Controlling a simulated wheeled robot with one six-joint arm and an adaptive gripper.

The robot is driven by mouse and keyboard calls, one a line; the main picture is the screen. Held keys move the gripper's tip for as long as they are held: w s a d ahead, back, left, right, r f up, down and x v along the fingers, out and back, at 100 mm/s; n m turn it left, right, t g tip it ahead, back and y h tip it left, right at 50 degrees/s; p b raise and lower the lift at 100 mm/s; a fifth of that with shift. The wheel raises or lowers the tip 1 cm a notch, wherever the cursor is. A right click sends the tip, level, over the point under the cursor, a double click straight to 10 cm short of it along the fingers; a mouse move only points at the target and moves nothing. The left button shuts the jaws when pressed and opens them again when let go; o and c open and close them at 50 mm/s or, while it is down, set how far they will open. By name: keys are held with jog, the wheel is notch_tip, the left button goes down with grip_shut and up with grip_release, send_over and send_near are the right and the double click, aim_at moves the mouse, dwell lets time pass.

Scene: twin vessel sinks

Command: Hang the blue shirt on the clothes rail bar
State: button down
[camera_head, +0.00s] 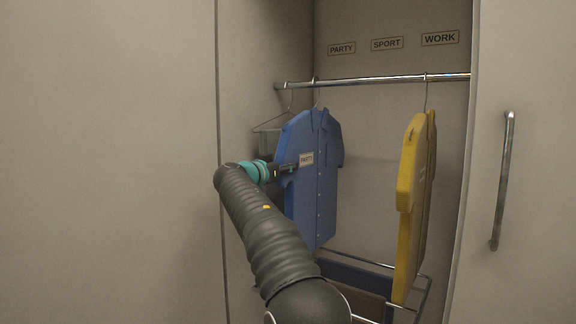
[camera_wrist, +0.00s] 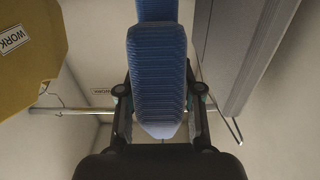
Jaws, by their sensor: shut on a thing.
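The blue shirt (camera_head: 312,190) is a stiff, flat garment with a PARTY label, upright in the wardrobe at the left part of the clothes rail bar (camera_head: 390,79). Its hanger hook (camera_head: 316,92) shows at the bar, but I cannot tell whether the bar bears it. My gripper (camera_head: 285,169) is at the shirt's left edge, shut on it. In the wrist view the blue shirt (camera_wrist: 157,80) lies between the two fingers of my gripper (camera_wrist: 158,110). The bar (camera_wrist: 75,111) runs behind it there.
A yellow shirt (camera_head: 408,200) with a WORK label in the wrist view hangs at the right. An empty hanger (camera_head: 272,125) is at the left. Signs PARTY (camera_head: 342,48), SPORT (camera_head: 387,43) and WORK (camera_head: 440,38) mark the back wall. A lower rack (camera_head: 360,260) stands below.

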jog(key=shift+w+a+p, duration=0.55)
jog(key=shift+a+p, duration=0.05)
jog(key=shift+a, duration=0.15)
jog(key=shift+w+a+p, duration=0.55)
jog(key=shift+a, duration=0.15)
jog(key=shift+f+b, duration=0.3)
jog(key=shift+b, duration=0.15)
jog(key=c, duration=0.7)
grip_release()
jog(key=shift+s, duration=0.1)
